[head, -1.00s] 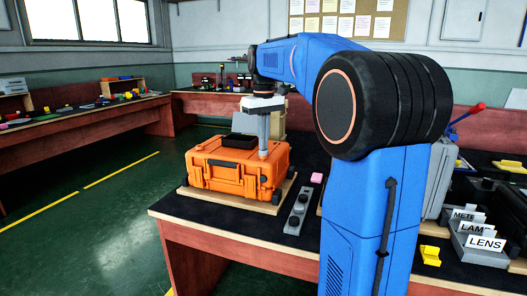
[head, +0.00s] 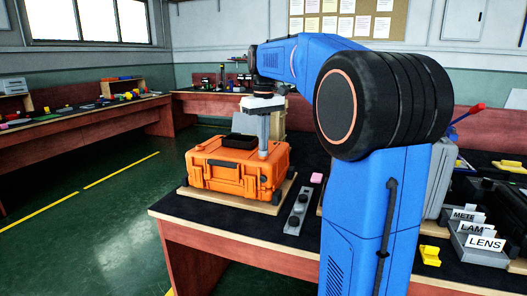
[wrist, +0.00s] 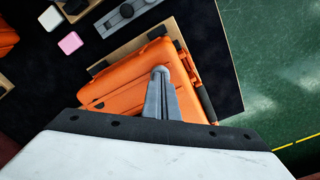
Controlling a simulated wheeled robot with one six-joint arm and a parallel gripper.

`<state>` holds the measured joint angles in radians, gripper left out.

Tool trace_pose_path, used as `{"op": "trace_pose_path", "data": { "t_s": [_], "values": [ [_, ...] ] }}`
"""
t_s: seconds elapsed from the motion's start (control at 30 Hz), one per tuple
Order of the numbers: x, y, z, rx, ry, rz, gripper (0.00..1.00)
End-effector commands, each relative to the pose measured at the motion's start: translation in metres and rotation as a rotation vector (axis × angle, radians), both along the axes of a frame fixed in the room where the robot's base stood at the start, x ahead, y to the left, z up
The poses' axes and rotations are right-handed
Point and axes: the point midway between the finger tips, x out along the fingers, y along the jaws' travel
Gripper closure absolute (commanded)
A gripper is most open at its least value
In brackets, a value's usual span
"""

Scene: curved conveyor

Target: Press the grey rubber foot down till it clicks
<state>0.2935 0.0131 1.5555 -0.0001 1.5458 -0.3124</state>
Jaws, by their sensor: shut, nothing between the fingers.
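An orange case (head: 225,172) lies on a wooden board (head: 283,198) near the front edge of the dark bench. It also shows in the wrist view (wrist: 125,88), below my gripper. My gripper (head: 263,154) is shut and empty and points straight down at the right part of the case's top. In the wrist view its grey fingertips (wrist: 160,72) are together over the case, and I cannot tell whether they touch it. I cannot make out the grey rubber foot apart from the fingertips; it may be hidden under them.
A black tray (head: 239,141) sits on or behind the case's top. A grey strip with round knobs (head: 298,210) and a pink block (head: 316,178) lie to the right of the case. Labelled grey bins (head: 483,258) stand further right.

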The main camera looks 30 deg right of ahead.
Motion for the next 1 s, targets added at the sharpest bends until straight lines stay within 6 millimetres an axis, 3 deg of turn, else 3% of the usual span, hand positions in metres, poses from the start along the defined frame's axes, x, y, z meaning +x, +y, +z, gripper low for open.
{"op": "trace_pose_path", "data": {
  "t_s": [0.03, 0.47, 1.0],
  "values": [
    [-0.001, 0.000, -0.020, 0.012, 0.041, 0.000, 1.00],
    [-0.001, 0.000, -0.019, 0.012, 0.041, 0.000, 1.00],
    [0.000, 0.000, 0.025, 0.009, 0.030, 0.000, 1.00]
  ]
}}
